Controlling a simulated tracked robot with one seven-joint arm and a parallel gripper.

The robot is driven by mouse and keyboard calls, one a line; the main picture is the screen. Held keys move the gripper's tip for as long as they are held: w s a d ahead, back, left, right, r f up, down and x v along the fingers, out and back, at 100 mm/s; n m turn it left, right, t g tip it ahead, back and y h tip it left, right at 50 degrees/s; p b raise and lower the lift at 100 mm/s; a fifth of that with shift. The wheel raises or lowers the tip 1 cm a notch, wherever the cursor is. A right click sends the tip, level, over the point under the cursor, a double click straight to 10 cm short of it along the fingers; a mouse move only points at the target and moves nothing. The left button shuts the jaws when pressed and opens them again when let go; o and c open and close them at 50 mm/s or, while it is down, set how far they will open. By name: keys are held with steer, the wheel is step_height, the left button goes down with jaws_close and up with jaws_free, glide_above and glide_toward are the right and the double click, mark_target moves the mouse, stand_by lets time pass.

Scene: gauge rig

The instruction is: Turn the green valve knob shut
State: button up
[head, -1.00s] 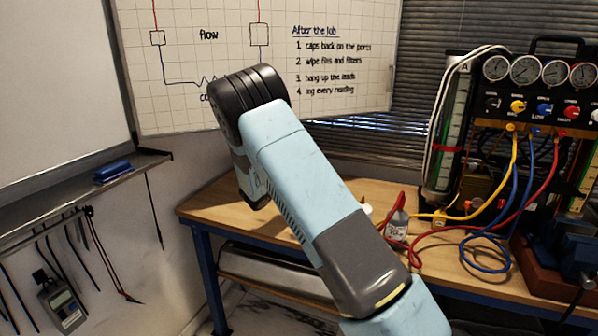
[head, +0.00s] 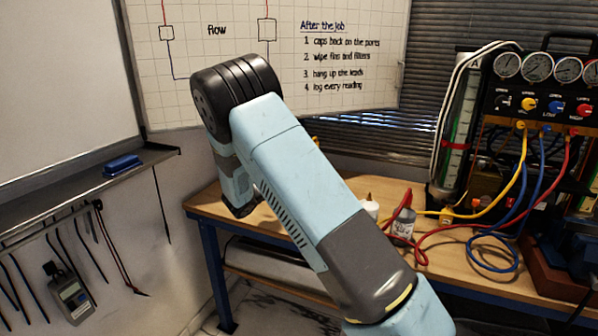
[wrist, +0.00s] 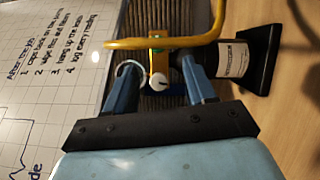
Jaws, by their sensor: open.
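In the wrist view my gripper (wrist: 159,64) is open, its two blue fingers spread apart. Between and just beyond the fingers is a brass fitting (wrist: 158,62) with a white round cap or knob facing the camera. A small green patch (wrist: 156,35) shows at the top of this fitting, by a yellow hose (wrist: 180,42); it may be the green valve knob, but it is too small to be sure. I see no contact between the fingers and the green part. In the head view my arm hides the gripper and no green knob can be made out.
A dark cylinder with a white label (wrist: 233,59) lies close beside the right finger in the wrist view. The bench (head: 455,262) carries a gauge rig (head: 545,100) with yellow, blue and red hoses, and a small bottle (head: 403,224). A whiteboard (head: 350,60) stands behind my arm.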

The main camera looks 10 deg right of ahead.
steer(key=shift+v, duration=2.45)
steer(key=s+d+r+m+g+y, duration=0.3)
steer(key=s+d+r+g, duration=0.25)
steer(key=s+d, duration=0.3)
steer(key=s+d+r+m+g+y, duration=0.2)
steer(key=s+d+r+m+g, duration=0.15)
steer(key=s+d+r, duration=0.45)
steer(key=s+a+r+t+y, duration=0.1)
steer(key=s+r+y, duration=0.1)
steer(key=s, duration=0.7)
steer(key=s+a+r+m+t+y, duration=0.1)
steer(key=s+y, duration=0.3)
steer(key=s, duration=0.5)
steer(key=s+a+r+m+t+y, duration=0.1)
steer(key=s+a+r+t+y, duration=0.1)
steer(key=s, duration=0.7)
steer(key=shift+s+r+y, duration=0.15)
steer(key=shift+r+y, duration=0.35)
steer(key=shift+y, duration=0.6)
steer(key=shift+o, duration=0.3)
